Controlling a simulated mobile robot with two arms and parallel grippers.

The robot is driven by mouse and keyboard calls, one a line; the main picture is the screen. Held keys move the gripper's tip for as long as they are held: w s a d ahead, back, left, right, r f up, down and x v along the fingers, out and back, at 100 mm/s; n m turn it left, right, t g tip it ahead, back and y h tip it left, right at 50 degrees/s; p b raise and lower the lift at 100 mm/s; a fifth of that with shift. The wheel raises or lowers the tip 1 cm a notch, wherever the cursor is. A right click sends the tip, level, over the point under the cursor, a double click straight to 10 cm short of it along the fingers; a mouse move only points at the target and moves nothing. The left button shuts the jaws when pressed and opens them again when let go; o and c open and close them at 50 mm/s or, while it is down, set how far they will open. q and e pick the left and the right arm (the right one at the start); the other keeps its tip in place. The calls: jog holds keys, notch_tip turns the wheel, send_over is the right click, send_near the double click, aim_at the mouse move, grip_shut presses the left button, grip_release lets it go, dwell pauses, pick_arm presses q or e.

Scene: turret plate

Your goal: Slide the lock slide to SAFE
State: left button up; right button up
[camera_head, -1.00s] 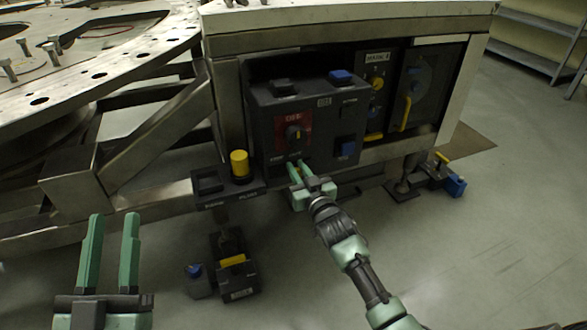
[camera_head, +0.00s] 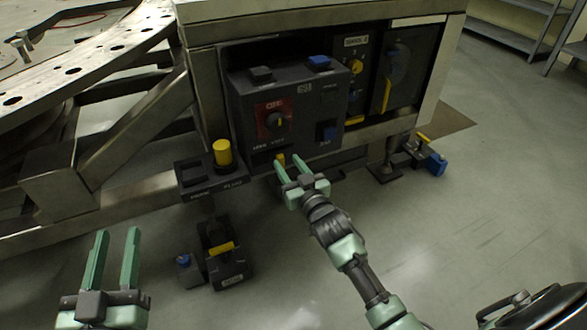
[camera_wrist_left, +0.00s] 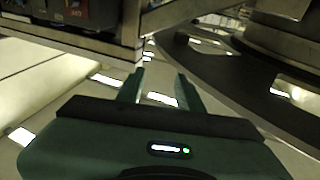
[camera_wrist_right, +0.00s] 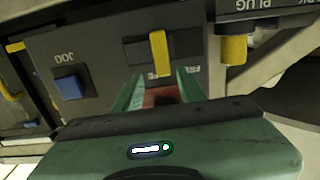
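The lock slide shows in the right wrist view as an upright yellow tab (camera_wrist_right: 158,52) in a dark slot on the dark control box. In the head view the yellow tab (camera_head: 281,159) shows at the box's lower edge. My right gripper (camera_head: 289,162) is open just in front of it, the tab lying between and beyond the fingertips, apparently untouched. My left gripper (camera_head: 116,246) is open and empty, low at the left, away from the box.
The control box (camera_head: 243,110) carries a red-plated knob (camera_head: 276,119) and a blue JOG button (camera_head: 327,132). A yellow plug (camera_head: 223,152) stands on a bracket to its left. A frame beam (camera_head: 110,205) runs at left. Open floor lies at the right.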

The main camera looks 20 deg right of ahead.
pick_arm(q)
jog(key=f+g, duration=0.1)
jog(key=f, duration=0.2)
jog(key=f+g+y, duration=0.1)
jog(key=shift+s+a+f+g+p, duration=0.15)
jog(key=shift+a+f+g+p, duration=0.15)
jog(key=shift+a+f, duration=0.1)
pick_arm(e)
jog(key=s, duration=0.3)
jog(key=shift+s+d, duration=0.1)
jog(key=shift+s, duration=0.1)
